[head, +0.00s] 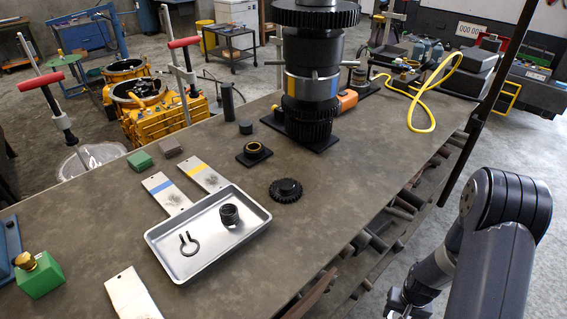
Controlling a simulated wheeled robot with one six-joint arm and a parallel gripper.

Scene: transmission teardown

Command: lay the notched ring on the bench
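A dark toothed ring-shaped part (285,190) lies flat on the bench (345,205), right of the tray. A brass-edged dark ring (254,148) sits on a small black square base behind it. I cannot tell for certain which of these is the notched ring. The metal tray (166,262) holds an open snap ring (188,244) and a dark ribbed cylinder (229,215). My gripper (394,309) shows only in part at the bottom edge, off the bench's right side and apart from these parts. Its fingertips are cut off, so its opening is hidden.
A tall gear and shaft stack (312,85) stands on a black base at the back. Plates marked blue (165,190) and yellow (205,175) lie by the tray. A green block (38,277) is front left. Bench surface is clear right of the toothed part.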

